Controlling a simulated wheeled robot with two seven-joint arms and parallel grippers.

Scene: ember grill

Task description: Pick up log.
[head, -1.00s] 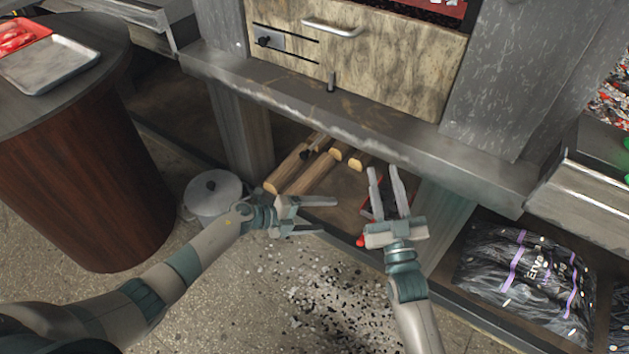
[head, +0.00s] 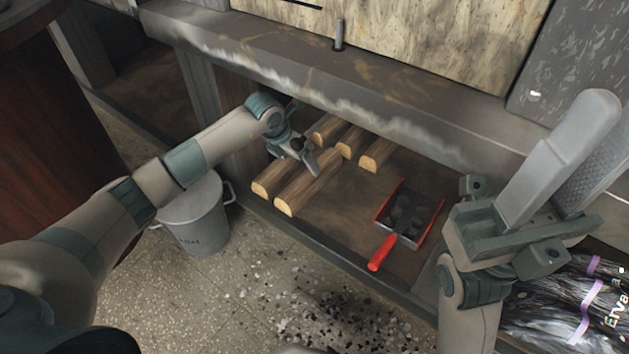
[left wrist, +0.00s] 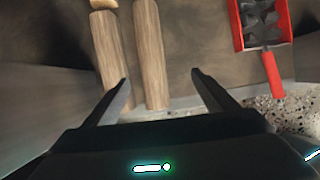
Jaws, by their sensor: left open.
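Two light-brown logs lie side by side at the front left of the low shelf, a left one (head: 275,178) and a right one (head: 310,187). Several more logs (head: 377,153) lie behind them. My left gripper (head: 303,150) is over the rear part of the front logs, open and empty. In the left wrist view, the left log (left wrist: 110,50) and right log (left wrist: 151,55) show beyond my open left fingers (left wrist: 161,77). I cannot tell the height above them. My right gripper (head: 570,150) is raised at the right, with its fingers apart and nothing held.
A red-handled shovel with dark coals (head: 408,212) lies on the shelf right of the logs. A grey metal bucket (head: 195,215) stands on the floor at left. The grill's metal ledge (head: 300,68) overhangs the shelf. A dark bag (head: 560,310) is at lower right.

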